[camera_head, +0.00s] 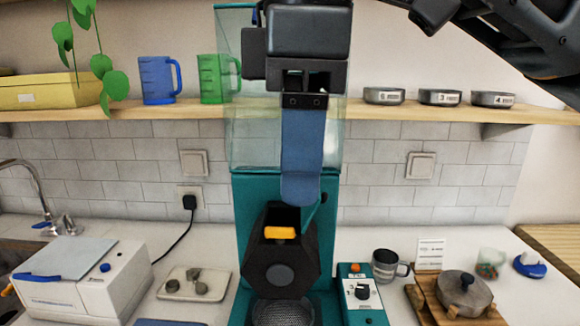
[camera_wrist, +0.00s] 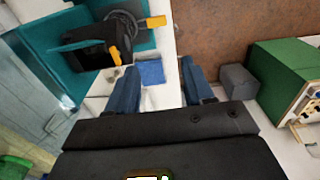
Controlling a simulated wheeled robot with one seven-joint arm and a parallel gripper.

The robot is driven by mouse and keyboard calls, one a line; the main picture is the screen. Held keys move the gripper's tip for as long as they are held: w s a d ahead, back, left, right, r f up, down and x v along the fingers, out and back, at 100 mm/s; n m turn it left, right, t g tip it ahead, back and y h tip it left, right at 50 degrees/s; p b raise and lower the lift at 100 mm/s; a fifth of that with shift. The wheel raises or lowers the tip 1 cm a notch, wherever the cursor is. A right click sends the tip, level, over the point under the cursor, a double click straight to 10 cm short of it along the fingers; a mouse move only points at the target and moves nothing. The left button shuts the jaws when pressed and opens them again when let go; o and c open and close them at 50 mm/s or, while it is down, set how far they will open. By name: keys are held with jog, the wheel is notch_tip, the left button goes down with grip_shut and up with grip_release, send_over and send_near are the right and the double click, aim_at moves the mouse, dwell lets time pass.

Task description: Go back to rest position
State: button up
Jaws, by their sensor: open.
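My gripper (camera_head: 301,188) hangs fingers down in front of a teal machine (camera_head: 250,200) with a clear hopper (camera_head: 235,110). Its blue fingers overlap in the head view. In the wrist view the two fingers of my gripper (camera_wrist: 160,88) stand apart with nothing between them. Below the fingertips is the machine's black hexagonal part (camera_head: 280,272) with an orange piece (camera_head: 279,232); the fingers appear clear of it, though the depth gap is hard to judge. The wrist view shows the black part (camera_wrist: 90,48) left of the fingers.
A shelf (camera_head: 420,108) behind holds a blue jug (camera_head: 157,80), a green jug (camera_head: 213,80) and bowls (camera_head: 440,97). On the counter are a white box (camera_head: 85,280), a tray (camera_head: 185,290), a control box (camera_head: 360,292), a metal mug (camera_head: 385,266) and a lidded pot (camera_head: 465,292).

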jog(key=w+a+f+m+y, duration=0.1)
jog(key=a+f+m+y, duration=0.1)
jog(key=a+f+y, duration=0.35)
jog(key=a+f+m+y, duration=0.2)
jog(key=a+f+y, duration=0.1)
jog(key=a+y, duration=0.5)
jog(key=s+d+f+m+t+h, duration=0.1)
jog(key=d+f+m+t+h, duration=0.2)
jog(key=d+f+m+t, duration=1.05)
jog(key=s+d+f+m+t+h, duration=0.2)
jog(key=s+d+f+m+h, duration=0.2)
jog(key=s+d+f+h, duration=0.6)
jog(key=s+d+n, duration=0.2)
jog(key=s+d, duration=0.3)
jog(key=s, duration=0.5)
jog(key=s+d+n, duration=0.2)
jog(key=s+d, duration=0.3)
jog(key=s, duration=0.5)
jog(key=shift+d+r+g+h, duration=0.15)
jog(key=shift+d+g+h, duration=0.2)
jog(key=shift+h, duration=0.1)
